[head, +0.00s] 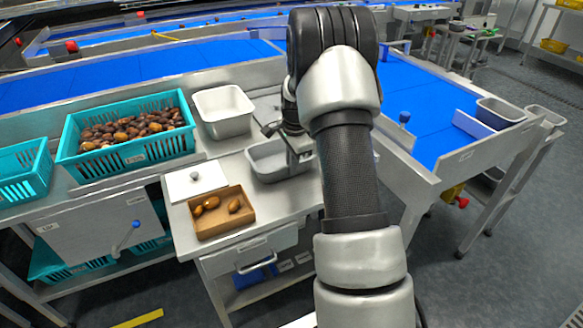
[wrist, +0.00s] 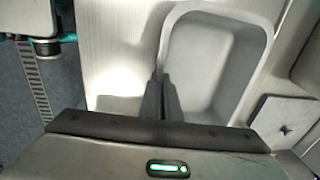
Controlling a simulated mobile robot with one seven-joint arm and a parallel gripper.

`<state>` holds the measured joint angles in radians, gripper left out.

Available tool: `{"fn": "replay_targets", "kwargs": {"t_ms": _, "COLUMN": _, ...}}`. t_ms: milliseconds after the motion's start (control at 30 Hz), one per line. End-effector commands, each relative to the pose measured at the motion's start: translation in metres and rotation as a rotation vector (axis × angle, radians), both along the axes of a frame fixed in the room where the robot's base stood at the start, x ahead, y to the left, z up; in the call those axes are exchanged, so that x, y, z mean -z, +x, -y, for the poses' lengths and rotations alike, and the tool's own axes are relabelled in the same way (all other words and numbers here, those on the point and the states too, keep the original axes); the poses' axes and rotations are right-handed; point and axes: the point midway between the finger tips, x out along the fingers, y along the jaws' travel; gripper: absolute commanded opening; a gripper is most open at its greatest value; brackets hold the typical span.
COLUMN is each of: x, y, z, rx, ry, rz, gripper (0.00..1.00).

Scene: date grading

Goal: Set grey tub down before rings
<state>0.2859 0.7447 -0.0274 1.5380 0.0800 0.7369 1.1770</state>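The grey tub (head: 270,163) is a shallow, open, empty rectangular tub at the right side of the steel worktop in the head view. It fills the upper middle of the wrist view (wrist: 205,70). My gripper (head: 301,165) is at its right end in the head view. In the wrist view the dark fingers (wrist: 161,85) sit close together, with the tub's wall pinched between them. The tub looks level; I cannot tell whether its base touches the worktop. I cannot make out any rings; my arm hides part of the scene behind it.
A white tub (head: 224,112) stands behind the grey tub. A teal crate of dates (head: 125,160) stands at left. A blue conveyor (head: 425,105) lies right.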

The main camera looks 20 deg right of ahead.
Motion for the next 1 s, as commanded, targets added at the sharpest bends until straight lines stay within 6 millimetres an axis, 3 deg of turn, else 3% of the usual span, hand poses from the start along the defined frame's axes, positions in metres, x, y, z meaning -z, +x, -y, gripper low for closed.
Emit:
{"fn": "replay_targets", "kwargs": {"t_ms": 267, "x": 0.002, "y": 0.000, "z": 0.000, "rx": -0.001, "ry": 0.000, "rz": 0.001, "gripper": 0.00}}
{"fn": "replay_targets", "kwargs": {"t_ms": 400, "x": 0.002, "y": 0.000, "z": 0.000, "rx": -0.001, "ry": 0.000, "rz": 0.001, "gripper": 0.21}}
{"fn": "replay_targets", "kwargs": {"t_ms": 700, "x": 0.000, "y": 0.000, "z": 0.000, "rx": -0.001, "ry": 0.000, "rz": 0.001, "gripper": 0.21}}
{"fn": "replay_targets", "kwargs": {"t_ms": 867, "x": -0.015, "y": 0.000, "z": 0.000, "rx": -0.001, "ry": -0.002, "rz": 0.004, "gripper": 0.21}}
{"fn": "replay_targets", "kwargs": {"t_ms": 1000, "x": -0.044, "y": -0.004, "z": 0.000, "rx": -0.002, "ry": -0.002, "rz": 0.005, "gripper": 0.21}}
